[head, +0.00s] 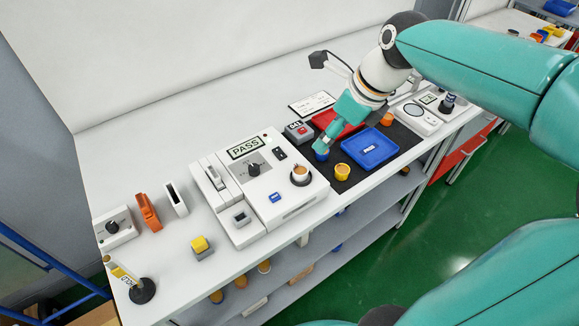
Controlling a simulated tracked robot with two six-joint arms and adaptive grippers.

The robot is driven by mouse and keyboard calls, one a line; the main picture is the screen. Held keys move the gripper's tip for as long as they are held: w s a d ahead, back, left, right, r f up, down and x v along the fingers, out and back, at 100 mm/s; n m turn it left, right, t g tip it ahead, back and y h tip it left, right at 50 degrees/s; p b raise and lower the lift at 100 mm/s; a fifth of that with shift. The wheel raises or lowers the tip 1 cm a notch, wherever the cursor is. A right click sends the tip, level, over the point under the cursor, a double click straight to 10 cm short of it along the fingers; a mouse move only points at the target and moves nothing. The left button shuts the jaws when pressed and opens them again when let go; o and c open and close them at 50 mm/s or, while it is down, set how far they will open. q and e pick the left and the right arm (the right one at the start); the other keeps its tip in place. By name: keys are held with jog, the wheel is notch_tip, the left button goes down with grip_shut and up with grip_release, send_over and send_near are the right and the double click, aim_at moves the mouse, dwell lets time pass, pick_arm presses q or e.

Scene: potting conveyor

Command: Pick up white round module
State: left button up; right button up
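A small round piece with a pale body and copper-brown top (300,171) sits in a dark ring on the white tester (285,213), whose display reads PASS. It is the likeliest white round module, but it is too small to be sure. My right gripper (348,130) hangs over the tray area, above and to the right of this piece and apart from it. Its teal fingers look spread, with nothing visible between them. One fingertip is close to a small blue cup (321,155).
A blue tray (384,155), a yellow cup (342,172) and a partly hidden red tray (325,118) are on a black mat. A white device (418,118) stands at right. Orange and yellow-topped items stand at left. The bench's back strip is clear.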

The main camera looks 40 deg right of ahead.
send_over(299, 170)
jog(key=s, duration=0.3)
jog(key=f, duration=1)
jog(key=shift+w, duration=0.2)
jog(key=x, duration=0.4)
jog(key=shift+d+f, duration=0.35)
jog(key=shift+f, duration=0.05)
jog(key=shift+w+f, duration=0.2)
jog(key=shift+f, duration=0.1)
grip_shut()
jog(key=shift+r, duration=0.1)
